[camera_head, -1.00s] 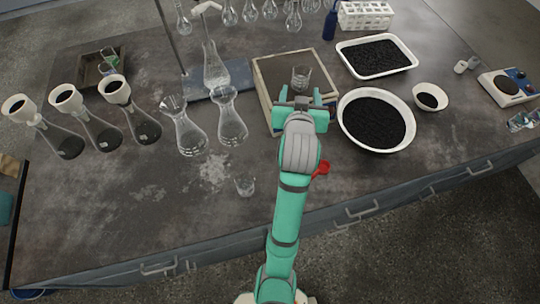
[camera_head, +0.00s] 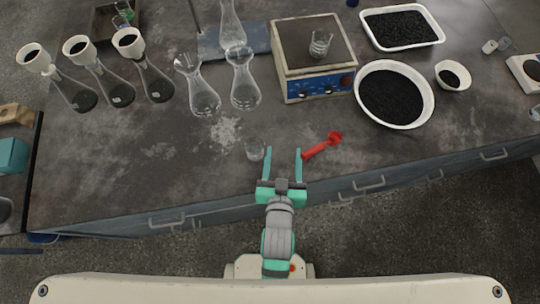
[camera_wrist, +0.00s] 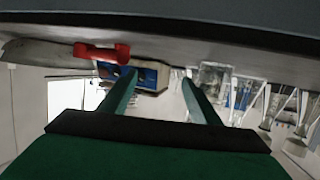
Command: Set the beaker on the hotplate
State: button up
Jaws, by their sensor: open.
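A small clear glass beaker (camera_head: 320,43) stands upright on the dark top of the hotplate (camera_head: 283,45), toward its right side. The hotplate is a box with a blue front panel and knobs; that panel also shows in the wrist view (camera_wrist: 148,76). My gripper (camera_head: 283,153) is open and empty near the table's front edge, well in front of the hotplate and apart from it. A second small clear glass vessel (camera_head: 255,149) stands on the table just left of my fingers.
A red scoop-like tool (camera_head: 322,146) lies right of my gripper. Bowls and a tray of black grains (camera_head: 395,95) stand right of the hotplate. Glass flasks (camera_head: 243,85) stand to its left, and several flasks with white funnels (camera_head: 150,80) are farther left.

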jog(key=s+a+r, duration=0.1)
jog(key=s+a, duration=0.1)
jog(key=s, duration=0.7)
jog(key=s+a+r+y, duration=0.1)
jog(key=s, duration=0.7)
jog(key=shift+s+a+n+t, duration=0.3)
jog(key=shift+s+a+t, duration=0.05)
jog(key=shift+a+t, duration=0.05)
jog(key=shift+c, duration=0.3)
dwell(0.8)
